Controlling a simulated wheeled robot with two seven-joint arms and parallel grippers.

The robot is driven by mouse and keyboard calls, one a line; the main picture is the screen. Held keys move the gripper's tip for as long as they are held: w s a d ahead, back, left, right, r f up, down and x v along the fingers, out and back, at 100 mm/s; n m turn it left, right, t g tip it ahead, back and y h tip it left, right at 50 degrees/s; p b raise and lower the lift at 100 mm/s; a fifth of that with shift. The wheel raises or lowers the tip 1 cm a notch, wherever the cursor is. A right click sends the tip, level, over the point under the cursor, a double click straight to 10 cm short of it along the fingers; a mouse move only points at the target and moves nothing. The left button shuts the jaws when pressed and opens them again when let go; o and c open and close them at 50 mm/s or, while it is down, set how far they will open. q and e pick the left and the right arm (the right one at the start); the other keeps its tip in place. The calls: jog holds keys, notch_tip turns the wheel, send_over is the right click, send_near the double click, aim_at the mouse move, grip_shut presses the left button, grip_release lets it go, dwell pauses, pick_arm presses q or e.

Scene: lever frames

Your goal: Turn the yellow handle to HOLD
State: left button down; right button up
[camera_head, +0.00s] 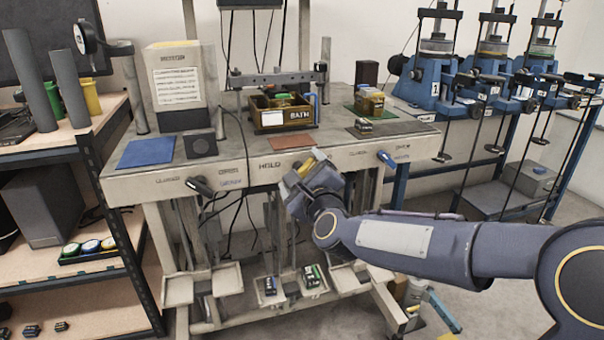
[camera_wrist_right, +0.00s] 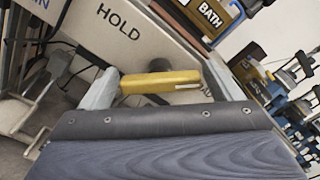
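The yellow handle (camera_wrist_right: 160,82) is a short bar on a dark round hub at the bench's front panel. In the wrist view it lies crosswise between the two fingers of my right gripper (camera_wrist_right: 162,70), which are spread wide. Whether its ends touch the fingers I cannot tell. The HOLD label (camera_wrist_right: 118,25) is printed on the panel up and left of the handle. In the head view the label (camera_head: 270,166) is left of my right gripper (camera_head: 303,170), which mostly hides the handle. My left gripper is not in view.
A black lever (camera_head: 200,187) is on the panel to the left and a blue lever (camera_head: 387,158) to the right. The bench top holds a wooden BATH box (camera_head: 283,113) and a grey MOTOR housing (camera_head: 179,88). Small trays (camera_head: 217,280) stick out below the panel.

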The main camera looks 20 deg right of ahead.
jog(key=c, duration=0.7)
jog(key=shift+c, duration=0.2)
jog(key=n, duration=0.3)
jog(key=shift+b, duration=0.3)
jog(key=n, duration=0.3)
jog(key=shift+n, duration=0.3)
jog(key=n+p, duration=0.1)
jog(key=n, duration=0.4)
jog(key=shift+n, duration=0.3)
jog(key=n+p, duration=0.1)
jog(key=n, duration=0.4)
jog(key=shift+f+n+p, duration=0.1)
jog(key=shift+n+p, duration=0.2)
jog(key=o, duration=1)
